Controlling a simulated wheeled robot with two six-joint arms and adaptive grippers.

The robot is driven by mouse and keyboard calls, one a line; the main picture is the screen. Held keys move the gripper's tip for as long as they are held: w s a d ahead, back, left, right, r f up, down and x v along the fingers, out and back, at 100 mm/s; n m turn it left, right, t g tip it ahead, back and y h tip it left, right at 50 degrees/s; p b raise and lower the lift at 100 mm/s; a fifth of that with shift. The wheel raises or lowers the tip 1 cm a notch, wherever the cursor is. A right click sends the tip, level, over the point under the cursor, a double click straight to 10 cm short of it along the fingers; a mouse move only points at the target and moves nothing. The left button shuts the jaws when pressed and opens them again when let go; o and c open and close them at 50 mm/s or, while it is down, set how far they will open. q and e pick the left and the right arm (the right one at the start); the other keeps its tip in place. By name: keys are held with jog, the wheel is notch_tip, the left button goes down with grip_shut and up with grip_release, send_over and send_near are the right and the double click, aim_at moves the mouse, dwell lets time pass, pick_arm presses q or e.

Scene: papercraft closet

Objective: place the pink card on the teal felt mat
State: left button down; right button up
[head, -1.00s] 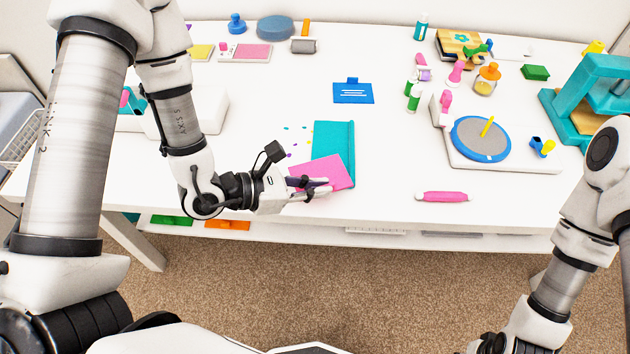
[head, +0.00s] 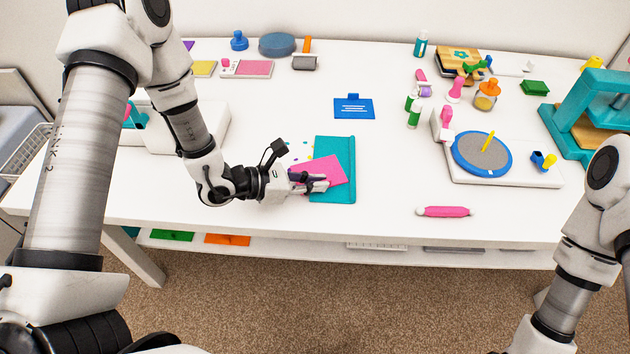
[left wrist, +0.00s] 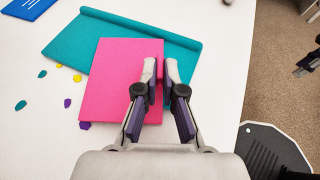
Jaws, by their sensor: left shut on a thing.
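The pink card (head: 322,172) is a flat rectangle over the left part of the teal felt mat (head: 338,150), near the table's front edge. In the left wrist view the pink card (left wrist: 115,85) covers part of the teal felt mat (left wrist: 85,38), and its lower part extends past the mat's edge. I cannot tell whether it touches the mat. My left gripper (head: 318,184) is shut on the card's edge; its fingertips (left wrist: 163,72) pinch it in the left wrist view. The mat has a rolled far edge in the wrist view. My right gripper is out of view.
Small coloured scraps (head: 297,152) lie left of the mat. A blue card (head: 354,107) lies behind it. A pink roller (head: 444,212) and a blue round turntable (head: 482,155) are to the right. The table between mat and roller is clear.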

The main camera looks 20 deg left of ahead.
pick_arm(q)
jog(key=c, duration=1.3)
grip_release()
jog(key=shift+a+r+p, duration=0.1)
jog(key=shift+r+p, duration=0.1)
jog(key=shift+p, duration=0.15)
jog(key=p+v, duration=0.1)
jog(key=v, duration=0.4)
jog(key=p+v, duration=0.1)
jog(key=v, duration=0.4)
jog(key=shift+a+r, duration=0.1)
jog(key=shift+r, duration=0.2)
jog(key=shift+s+a+r+p, duration=0.1)
jog(key=shift+s+a+p, duration=0.25)
jog(key=shift+s+a, duration=0.15)
